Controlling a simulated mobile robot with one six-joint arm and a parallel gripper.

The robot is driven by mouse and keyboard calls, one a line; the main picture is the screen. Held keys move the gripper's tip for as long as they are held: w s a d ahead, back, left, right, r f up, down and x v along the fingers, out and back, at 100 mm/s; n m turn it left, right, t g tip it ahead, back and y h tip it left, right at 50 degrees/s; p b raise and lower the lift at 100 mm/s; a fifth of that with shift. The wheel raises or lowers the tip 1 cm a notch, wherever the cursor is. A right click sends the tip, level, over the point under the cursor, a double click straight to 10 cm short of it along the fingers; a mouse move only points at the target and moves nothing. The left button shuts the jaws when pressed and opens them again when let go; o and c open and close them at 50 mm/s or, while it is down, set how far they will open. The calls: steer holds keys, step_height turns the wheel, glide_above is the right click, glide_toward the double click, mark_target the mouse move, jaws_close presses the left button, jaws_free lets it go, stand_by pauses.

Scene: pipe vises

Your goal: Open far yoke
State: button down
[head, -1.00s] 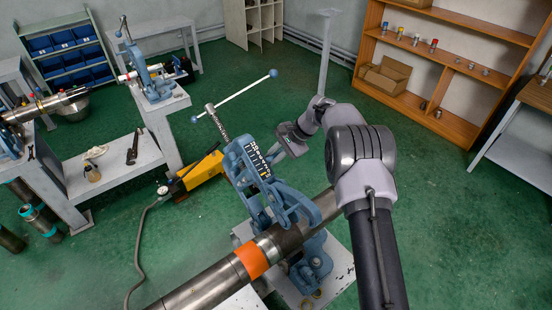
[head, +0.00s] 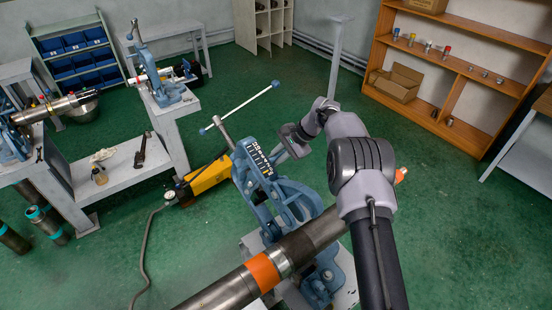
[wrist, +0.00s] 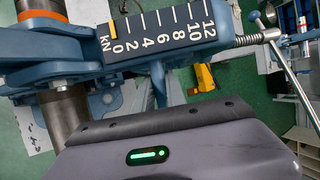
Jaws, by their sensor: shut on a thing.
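The blue yoke (head: 252,170) with a black kN scale belongs to the near vise, and it leans up and left of the steel pipe (head: 225,291). The pipe has an orange band (head: 264,270). A screw with a long white handle (head: 240,108) extends from the yoke's upper end. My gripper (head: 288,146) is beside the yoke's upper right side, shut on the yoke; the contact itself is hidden. In the wrist view, the scale (wrist: 160,32) lies just beyond my grey gripper housing, with the screw (wrist: 255,39) at right.
A yellow pump (head: 208,174) with a hose lies left of the vise. Another blue vise (head: 168,91) stands on a bench at the back left. A wooden shelf (head: 452,102) stands at the back right.

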steer(key=c, duration=1.4)
jaws_free()
steer(key=shift+o, duration=0.2)
steer(key=v, duration=1.7)
steer(key=shift+r+p, duration=0.15)
steer(key=shift+p, duration=0.25)
steer(key=shift+d, duration=0.1)
